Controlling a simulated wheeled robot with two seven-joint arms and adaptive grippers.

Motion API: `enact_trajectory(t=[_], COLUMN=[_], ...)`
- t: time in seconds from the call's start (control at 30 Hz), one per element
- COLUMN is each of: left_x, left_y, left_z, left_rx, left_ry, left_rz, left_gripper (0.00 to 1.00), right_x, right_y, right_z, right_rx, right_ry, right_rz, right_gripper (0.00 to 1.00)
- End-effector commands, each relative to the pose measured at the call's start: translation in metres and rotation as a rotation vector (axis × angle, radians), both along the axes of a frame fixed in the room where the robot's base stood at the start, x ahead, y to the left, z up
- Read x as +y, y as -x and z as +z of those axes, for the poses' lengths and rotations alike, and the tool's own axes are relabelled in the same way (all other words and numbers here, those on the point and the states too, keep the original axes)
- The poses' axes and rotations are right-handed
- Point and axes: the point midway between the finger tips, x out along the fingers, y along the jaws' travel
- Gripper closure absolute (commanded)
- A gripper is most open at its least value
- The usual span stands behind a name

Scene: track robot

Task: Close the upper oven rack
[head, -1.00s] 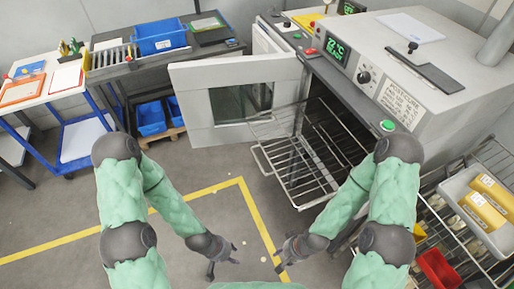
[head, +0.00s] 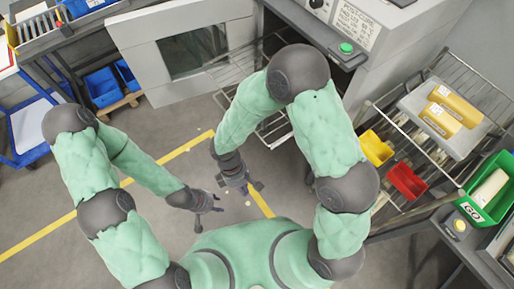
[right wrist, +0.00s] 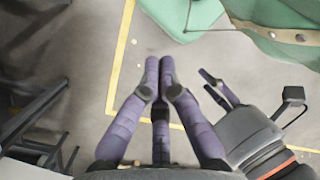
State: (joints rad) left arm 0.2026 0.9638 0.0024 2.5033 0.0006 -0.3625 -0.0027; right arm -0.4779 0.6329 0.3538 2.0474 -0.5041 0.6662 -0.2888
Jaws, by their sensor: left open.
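In the head view the oven (head: 400,50) is at the top right, and its door (head: 144,62) stands open to the left. A wire rack (head: 226,76) sticks out of the oven, partly covered by my right arm; more wire grid shows below it. I cannot tell which bars belong to the upper rack. My right gripper (head: 241,186) hangs below and in front of the racks, apart from them and empty. Its fingers show in the right wrist view (right wrist: 160,80), with tips close together. My left gripper (head: 208,203) is open and empty over the floor.
Blue bins (head: 103,88) stand at the left. Floor with a yellow line lies in front.

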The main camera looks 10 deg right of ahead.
Motion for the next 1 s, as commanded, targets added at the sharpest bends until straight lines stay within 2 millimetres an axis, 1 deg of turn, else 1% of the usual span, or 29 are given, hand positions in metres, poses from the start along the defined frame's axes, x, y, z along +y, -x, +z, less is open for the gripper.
enact_trajectory(t=[0.03,0.17,0.2,0.3,0.4,0.5,0.6,0.67,0.77,1.0], left_x=[0.000,0.000,0.000,0.000,0.000,0.000,0.000,0.000,0.000,0.000], left_y=[0.000,0.000,0.000,0.000,0.000,0.000,0.000,0.000,0.000,0.000], left_z=[-0.002,-0.004,-0.005,-0.006,-0.007,-0.007,-0.008,-0.009,-0.013,-0.026], left_rx=[0.000,0.000,0.000,0.000,0.000,0.000,0.000,0.000,0.000,0.000], left_ry=[0.000,0.000,0.000,0.000,0.000,0.000,0.000,0.000,0.000,0.000], left_rz=[0.000,0.000,0.000,0.000,0.000,0.000,0.000,0.000,0.000,0.000], left_gripper=[0.59,0.59,0.59,0.59,0.59,0.59,0.59,0.59,0.59,0.59], right_x=[0.005,0.010,0.012,0.020,0.026,0.031,0.031,0.028,0.021,-0.008], right_y=[-0.007,-0.026,-0.031,-0.042,-0.049,-0.052,-0.054,-0.055,-0.058,-0.069], right_z=[0.014,0.057,0.071,0.105,0.134,0.152,0.157,0.155,0.146,0.115], right_rx=[-0.028,-0.092,-0.113,-0.168,-0.211,-0.238,-0.248,-0.248,-0.246,-0.243], right_ry=[0.050,0.210,0.262,0.380,0.473,0.529,0.555,0.559,0.557,0.556], right_rz=[0.119,0.386,0.457,0.593,0.680,0.725,0.743,0.744,0.741,0.738], right_gripper=[1.00,1.00,1.00,1.00,1.00,1.00,1.00,1.00,1.00,1.00])
